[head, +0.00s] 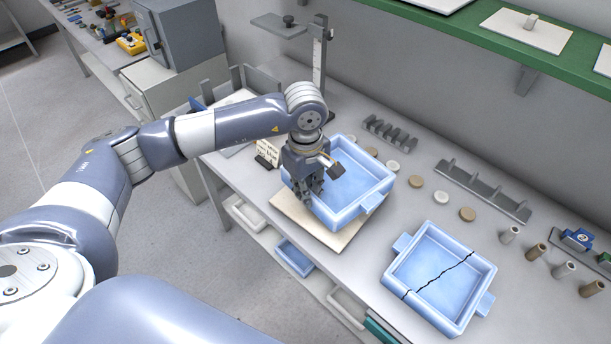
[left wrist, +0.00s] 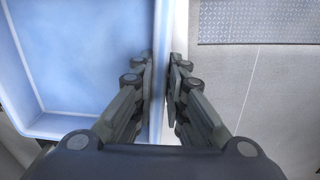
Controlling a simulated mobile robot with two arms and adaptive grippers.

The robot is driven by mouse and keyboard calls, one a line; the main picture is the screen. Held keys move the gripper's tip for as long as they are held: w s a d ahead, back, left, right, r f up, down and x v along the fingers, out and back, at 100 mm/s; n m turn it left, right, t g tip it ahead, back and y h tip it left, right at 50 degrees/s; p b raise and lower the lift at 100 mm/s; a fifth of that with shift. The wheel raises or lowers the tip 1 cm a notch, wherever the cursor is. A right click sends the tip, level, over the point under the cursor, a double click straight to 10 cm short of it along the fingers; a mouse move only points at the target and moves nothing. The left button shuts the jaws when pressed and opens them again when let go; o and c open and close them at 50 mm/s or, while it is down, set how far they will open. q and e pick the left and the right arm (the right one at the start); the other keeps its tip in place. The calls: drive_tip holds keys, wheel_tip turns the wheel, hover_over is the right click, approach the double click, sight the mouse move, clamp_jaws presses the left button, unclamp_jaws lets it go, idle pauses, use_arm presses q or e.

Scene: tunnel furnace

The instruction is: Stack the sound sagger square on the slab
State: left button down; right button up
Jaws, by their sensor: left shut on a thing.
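The sound sagger (head: 352,187) is a light blue square tray with no crack showing. It is on or just over the pale slab (head: 340,241) on the bench; I cannot tell if it touches. The slab shows beyond its left and front edges. My left gripper (head: 312,197) is shut on the sagger's left wall. In the left wrist view the fingers (left wrist: 160,90) pinch the wall of the sagger (left wrist: 75,70) from both sides. The other blue sagger (head: 436,275), with a black crack across its floor, lies to the right. My right gripper is not in view.
Round discs (head: 415,181) and a grey slotted rack (head: 483,189) lie behind the saggers. Small cylinders (head: 536,252) stand at the right. A height gauge post (head: 319,65) stands behind my left wrist. A green shelf (head: 500,40) overhangs the back.

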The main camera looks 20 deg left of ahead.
use_arm(q)
drive_tip(key=shift+w+n, duration=0.5)
drive_tip(key=shift+n, duration=0.1)
drive_tip(key=shift+w+a+f+n, duration=0.15)
drive_tip(key=shift+w+f+n, duration=0.1)
drive_tip(key=shift+f+n, duration=0.25)
drive_tip(key=shift+f+b, duration=0.6)
drive_tip(key=shift+f, duration=1.35)
drive_tip(key=shift+b, duration=0.3)
drive_tip(key=shift+f+b, duration=1.35)
drive_tip(key=shift+f+b, duration=0.4)
drive_tip(key=shift+b, duration=0.1)
